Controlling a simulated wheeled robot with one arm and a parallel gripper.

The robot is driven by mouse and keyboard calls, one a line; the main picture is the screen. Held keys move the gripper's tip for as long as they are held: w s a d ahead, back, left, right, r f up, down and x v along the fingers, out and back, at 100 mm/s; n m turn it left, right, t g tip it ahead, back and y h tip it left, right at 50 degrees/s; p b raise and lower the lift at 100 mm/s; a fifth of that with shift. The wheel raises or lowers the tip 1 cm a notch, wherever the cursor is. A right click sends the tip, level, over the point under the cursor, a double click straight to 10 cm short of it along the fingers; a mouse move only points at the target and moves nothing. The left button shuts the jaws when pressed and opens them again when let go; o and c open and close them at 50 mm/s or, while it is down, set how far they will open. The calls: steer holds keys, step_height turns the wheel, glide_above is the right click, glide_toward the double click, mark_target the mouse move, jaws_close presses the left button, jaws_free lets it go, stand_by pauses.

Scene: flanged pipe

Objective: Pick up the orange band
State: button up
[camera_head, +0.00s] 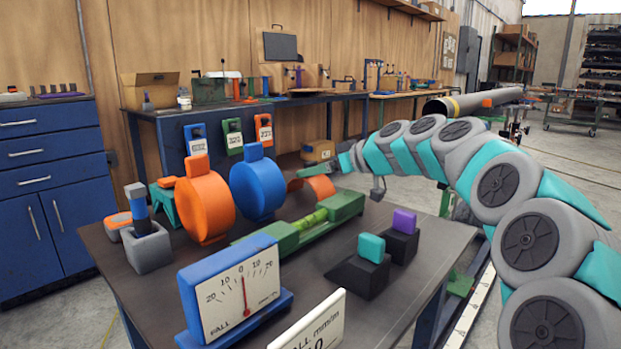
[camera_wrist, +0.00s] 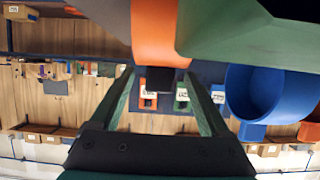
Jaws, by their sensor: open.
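One orange band (camera_head: 320,187) shows as a curved piece beyond the green level, just below my gripper (camera_head: 316,174); part of it is hidden. In the wrist view an orange band (camera_wrist: 153,32) crosses the top centre, in line with the gap between my gripper's (camera_wrist: 160,74) two green fingers. The fingers are apart with nothing clearly held; I cannot tell whether they touch the band. A larger upright orange ring (camera_head: 207,203) with a knob on top stands at the left of the table. A blue ring (camera_head: 258,187) stands between the two orange pieces.
The green level (camera_head: 305,222) lies across the table (camera_head: 330,310). A dial gauge (camera_head: 241,292) stands in front. Teal (camera_head: 371,248) and purple (camera_head: 404,221) topped blocks sit at right. Labelled blue, green and orange clamps (camera_head: 264,133) stand behind. A grey block (camera_head: 146,247) is at left.

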mark_target(318, 179)
jaws_close()
stand_by(0.5)
step_height(318, 179, up, 10)
stand_by(0.9)
